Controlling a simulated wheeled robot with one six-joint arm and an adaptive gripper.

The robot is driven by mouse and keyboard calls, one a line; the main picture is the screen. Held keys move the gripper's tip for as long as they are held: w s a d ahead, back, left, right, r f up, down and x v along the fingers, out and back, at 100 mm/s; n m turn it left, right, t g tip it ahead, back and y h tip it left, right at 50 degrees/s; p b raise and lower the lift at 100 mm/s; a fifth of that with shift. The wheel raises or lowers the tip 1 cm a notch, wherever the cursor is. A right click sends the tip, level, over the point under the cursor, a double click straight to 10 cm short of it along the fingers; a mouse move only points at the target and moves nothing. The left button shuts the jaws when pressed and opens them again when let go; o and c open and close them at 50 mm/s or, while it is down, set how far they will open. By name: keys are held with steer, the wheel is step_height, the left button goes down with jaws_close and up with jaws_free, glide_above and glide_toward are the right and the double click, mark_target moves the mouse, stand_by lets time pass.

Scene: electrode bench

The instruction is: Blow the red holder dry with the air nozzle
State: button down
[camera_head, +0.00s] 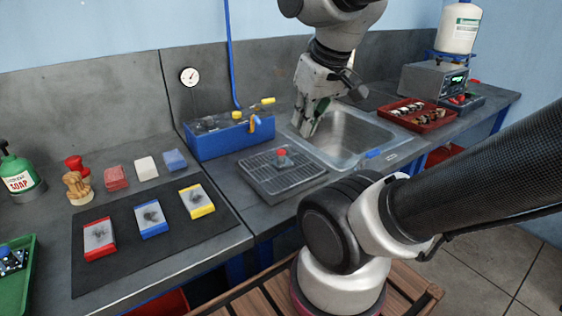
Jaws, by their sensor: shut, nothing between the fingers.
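A blue hose (231,60) runs down the wall to a blue box (217,144). Yellow and orange fittings (255,123) show at the box's right end; I cannot tell which is the air nozzle. My gripper (305,130) points down over the sink's left side, right of the blue box and behind the drying tray. It is shut and empty, apart from the red-topped piece.
The sink (350,137) lies right of the tray. A red tray of small parts (418,116) and a grey instrument (433,80) stand further right. Red, blue and yellow-edged blocks lie on a black mat (165,255) at left. My arm covers the front right.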

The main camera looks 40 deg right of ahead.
stand_by(0.9)
steer(key=m+t+y, duration=0.1)
steer(key=m+t, duration=0.1)
steer(key=m, duration=0.4)
glide_toward(237, 115)
steer(key=w, duration=0.1)
steer(key=w+r+m+t, duration=0.2)
steer(key=w+r+t, duration=0.1)
steer(key=w+r, duration=0.2)
steer(key=shift+w+d, duration=0.35)
steer(key=shift+d, duration=0.05)
steer(key=shift+f, duration=4.4)
